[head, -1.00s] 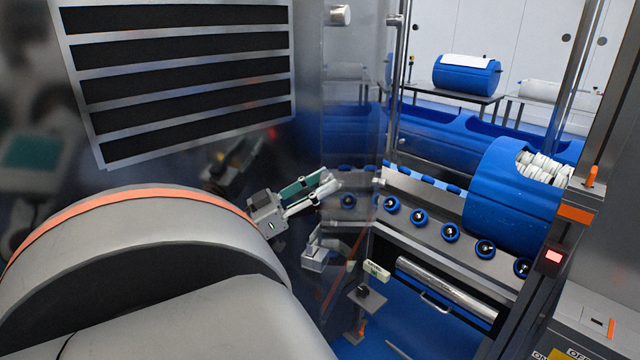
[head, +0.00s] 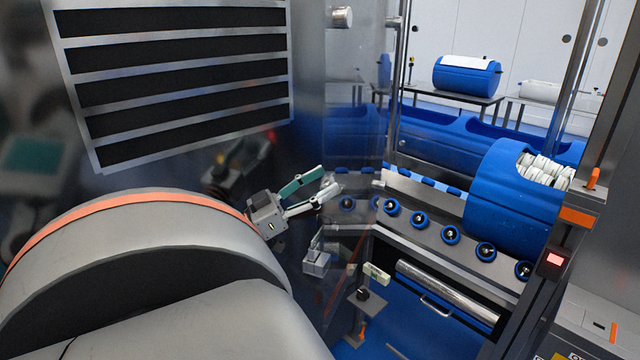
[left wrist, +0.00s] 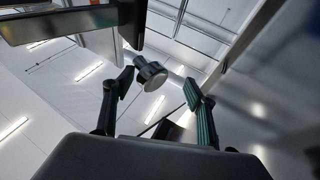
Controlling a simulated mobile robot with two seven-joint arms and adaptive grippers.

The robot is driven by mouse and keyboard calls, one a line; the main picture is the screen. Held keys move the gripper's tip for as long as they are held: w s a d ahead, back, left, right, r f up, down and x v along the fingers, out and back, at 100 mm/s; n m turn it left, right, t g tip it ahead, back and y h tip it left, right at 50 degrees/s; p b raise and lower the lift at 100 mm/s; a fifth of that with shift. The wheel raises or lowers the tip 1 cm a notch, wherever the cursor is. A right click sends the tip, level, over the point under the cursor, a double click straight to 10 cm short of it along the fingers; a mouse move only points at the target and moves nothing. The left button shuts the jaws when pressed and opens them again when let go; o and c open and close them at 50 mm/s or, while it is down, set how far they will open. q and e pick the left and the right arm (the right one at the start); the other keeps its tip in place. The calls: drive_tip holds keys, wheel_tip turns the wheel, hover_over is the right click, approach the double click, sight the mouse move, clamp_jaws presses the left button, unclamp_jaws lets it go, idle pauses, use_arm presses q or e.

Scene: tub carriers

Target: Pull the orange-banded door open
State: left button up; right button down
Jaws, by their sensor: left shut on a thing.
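A tall, mirror-like steel door panel (head: 306,110) with dark louvres stands at upper left, ajar beside the machine opening. I cannot make out an orange band on it. My left gripper (head: 331,181) is at the panel's right part, its two fingers around a small part that is mostly hidden in the head view. In the left wrist view my left gripper (left wrist: 158,86) has a round metal handle piece (left wrist: 150,72) between its fingers, and I take this as the door's handle. My right gripper is not in view.
Inside the opening, blue rollers (head: 421,220) line a conveyor, with a blue tub (head: 510,195) of white items at right. A post with a red-lit box (head: 552,262) bounds the right. Blue floor (head: 405,325) shows in front.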

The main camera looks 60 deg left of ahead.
use_arm(q)
approach(355, 132)
drive_tip(key=shift+w+a+r, duration=0.15)
drive_tip(key=shift+w+r, duration=0.3)
drive_tip(key=shift+r, duration=0.1)
drive_tip(key=shift+w+a+r, duration=0.2)
drive_tip(key=shift+w+r, duration=0.3)
drive_tip(key=shift+r, duration=0.05)
